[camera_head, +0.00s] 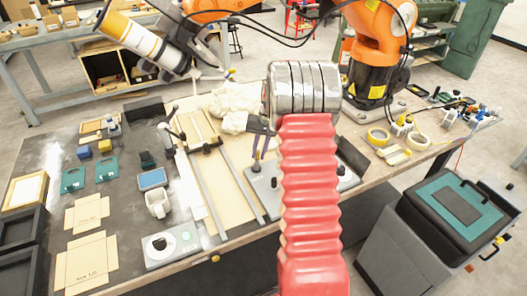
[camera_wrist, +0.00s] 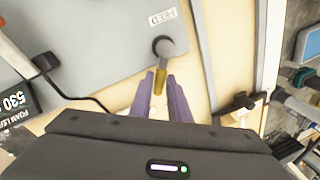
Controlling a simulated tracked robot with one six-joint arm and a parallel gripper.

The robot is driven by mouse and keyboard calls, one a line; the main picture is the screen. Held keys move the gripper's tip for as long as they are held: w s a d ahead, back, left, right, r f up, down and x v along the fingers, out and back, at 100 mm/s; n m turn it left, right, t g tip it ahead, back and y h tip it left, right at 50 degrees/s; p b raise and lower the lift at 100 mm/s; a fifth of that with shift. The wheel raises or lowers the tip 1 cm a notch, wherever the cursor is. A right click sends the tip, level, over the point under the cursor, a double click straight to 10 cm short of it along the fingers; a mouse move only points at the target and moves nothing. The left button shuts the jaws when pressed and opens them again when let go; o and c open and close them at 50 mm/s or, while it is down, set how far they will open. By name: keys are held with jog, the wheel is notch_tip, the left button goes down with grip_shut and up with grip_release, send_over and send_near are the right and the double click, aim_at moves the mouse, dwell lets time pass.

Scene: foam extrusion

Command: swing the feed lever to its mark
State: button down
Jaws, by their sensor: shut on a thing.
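The feed lever (camera_wrist: 170,50) has a dark round end on a grey plate (camera_wrist: 110,35), beside an upside-down FEED label (camera_wrist: 163,17) in the wrist view. Its yellow grip (camera_wrist: 159,82) points toward me, between the purple fingers of my gripper (camera_wrist: 164,88), which are shut on it. In the head view my gripper (camera_head: 261,150) reaches down over the plate (camera_head: 262,190); my red arm sleeve hides part of the plate, and I cannot make out the lever there. I cannot pick out the mark in either view.
A dark display (camera_wrist: 15,100) and black cable (camera_wrist: 75,97) lie left of the fingers in the wrist view. Metal rails (camera_head: 235,182) and a pale board stand left of the plate in the head view. Tape rolls (camera_head: 378,137) lie right, near an orange robot arm (camera_head: 378,45).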

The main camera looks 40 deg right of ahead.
jog(key=c, duration=1.7)
grip_release()
jog(key=shift+o, duration=0.2)
notch_tip(320, 180, up, 13)
jog(key=s+d, duration=0.1)
jog(key=d, duration=0.1)
jog(key=shift+s+r, duration=0.2)
jog(key=shift+s, duration=0.2)
jog(key=shift+d, duration=0.15)
